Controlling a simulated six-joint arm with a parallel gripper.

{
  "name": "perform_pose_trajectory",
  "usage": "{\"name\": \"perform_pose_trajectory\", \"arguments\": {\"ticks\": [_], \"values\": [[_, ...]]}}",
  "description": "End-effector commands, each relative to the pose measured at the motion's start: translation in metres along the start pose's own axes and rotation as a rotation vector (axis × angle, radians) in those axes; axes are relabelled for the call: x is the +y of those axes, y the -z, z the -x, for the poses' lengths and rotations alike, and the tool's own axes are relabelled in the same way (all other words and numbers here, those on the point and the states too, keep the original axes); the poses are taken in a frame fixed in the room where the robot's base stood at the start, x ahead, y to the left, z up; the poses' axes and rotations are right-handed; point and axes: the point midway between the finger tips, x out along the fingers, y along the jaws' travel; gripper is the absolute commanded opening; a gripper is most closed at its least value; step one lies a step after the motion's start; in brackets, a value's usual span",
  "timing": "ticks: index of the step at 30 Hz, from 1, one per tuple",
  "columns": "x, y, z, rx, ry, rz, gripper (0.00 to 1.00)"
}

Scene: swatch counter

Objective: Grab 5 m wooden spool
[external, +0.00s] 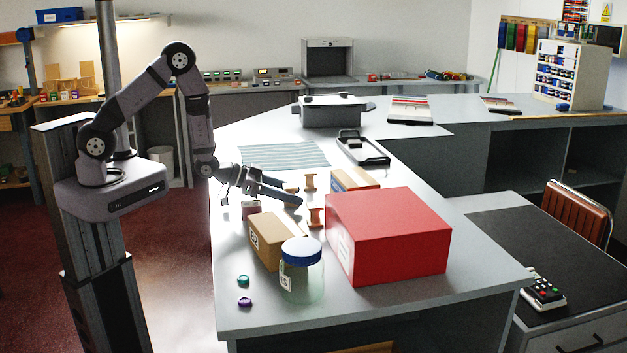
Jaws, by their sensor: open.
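Several small wooden spools stand on the counter near my gripper. One spool (310,181) is just beyond the fingers, another spool (316,216) with a reddish-brown middle stands to their right, beside the red box. A third (291,188) is partly hidden by the fingers. I cannot read any length label, so I cannot tell which is the 5 m one. My gripper (291,194) is open, its fingers pointing right, low over the counter among the spools. No spool is visibly between the fingers; whether they touch one is unclear.
A large red box (387,236) stands right of the spools. A cardboard box (277,240) and a blue-lidded jar (301,272) stand in front. Another cardboard box (354,179) and a black-and-grey device (362,148) lie behind.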

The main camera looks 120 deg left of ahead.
Motion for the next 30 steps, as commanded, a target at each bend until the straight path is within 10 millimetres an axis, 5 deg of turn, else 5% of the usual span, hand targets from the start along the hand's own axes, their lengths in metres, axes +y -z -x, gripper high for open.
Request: {"name": "perform_pose_trajectory", "arguments": {"ticks": [7,13,30], "values": [[0.0001,-0.0001,-0.0007,0.0,0.0,0.0,0.55],[0.0001,0.0,-0.0006,0.0,0.0,0.0,0.11],[0.0,0.0085,0.0021,0.003,0.0,-0.001,0.1]]}}
